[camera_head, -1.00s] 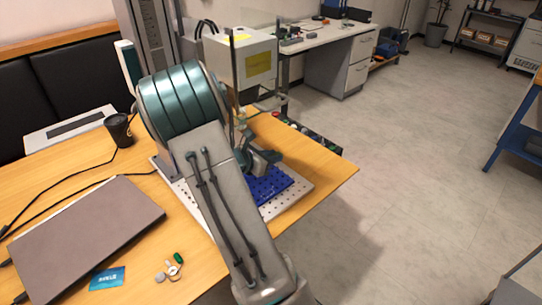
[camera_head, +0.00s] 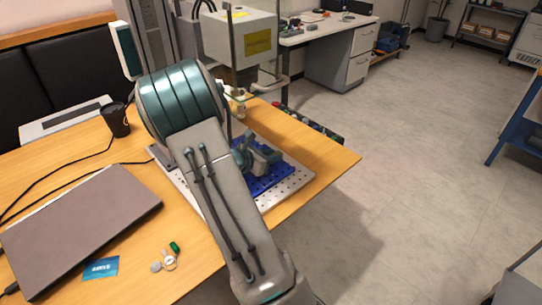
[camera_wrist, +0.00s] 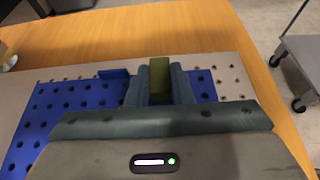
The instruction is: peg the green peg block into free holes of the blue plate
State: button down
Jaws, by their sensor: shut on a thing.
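The blue plate (camera_head: 284,179) lies on a pale perforated board near the table's right edge. In the wrist view the blue plate (camera_wrist: 62,106) shows rows of empty holes left of my gripper. My gripper (camera_wrist: 159,84) is shut on the green peg block (camera_wrist: 159,70), which sits upright between its fingers. In the head view my gripper (camera_head: 262,160) is over the plate, and my arm hides part of the plate. The block's underside and pegs are hidden, so I cannot tell whether it touches the plate.
A small blue raised piece (camera_wrist: 113,74) is at the plate's far edge. The perforated board (camera_head: 296,182) surrounds the plate. A laptop (camera_head: 80,230), a black cup (camera_head: 116,119), a card (camera_head: 101,268) and small items with a green tag (camera_head: 174,246) lie on the table at left.

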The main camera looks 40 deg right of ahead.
jog(key=shift+f+b, duration=0.55)
jog(key=shift+f, duration=0.05)
dwell(0.6)
jog(key=c, duration=1.2)
grip_release()
jog(key=p+v, duration=0.1)
jog(key=v, duration=1.3)
